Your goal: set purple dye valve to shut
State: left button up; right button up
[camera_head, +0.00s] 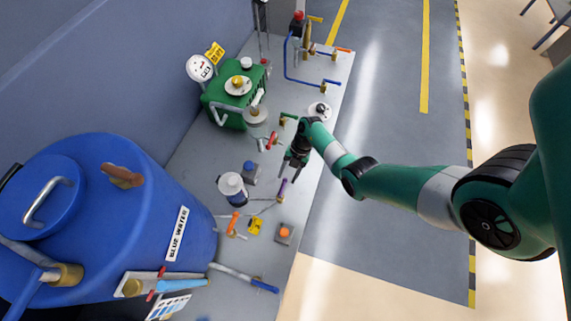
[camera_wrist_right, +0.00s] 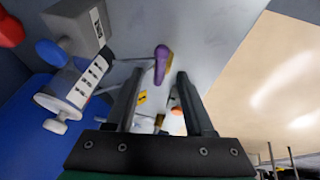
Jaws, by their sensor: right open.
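The purple dye valve handle (camera_head: 282,188) stands on the grey bench near its right edge, on a small brass fitting. It also shows in the right wrist view (camera_wrist_right: 162,62), upper middle, between and beyond the fingertips. My right gripper (camera_head: 290,174) hangs just above and behind the handle in the head view. It is open and empty, and its two fingers (camera_wrist_right: 158,85) point toward the valve without visible contact. A white dye bottle (camera_head: 232,187) with a dark label stands left of the valve. My left gripper is not in view.
An orange handle (camera_head: 234,222), a yellow tag (camera_head: 255,225) and an orange button box (camera_head: 284,233) lie in front of the valve. A large blue water tank (camera_head: 120,220) stands left. A green machine (camera_head: 238,90) stands behind. The floor right of the bench is clear.

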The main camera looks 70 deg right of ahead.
jog(key=p+v, duration=0.2)
jog(key=v, duration=0.6)
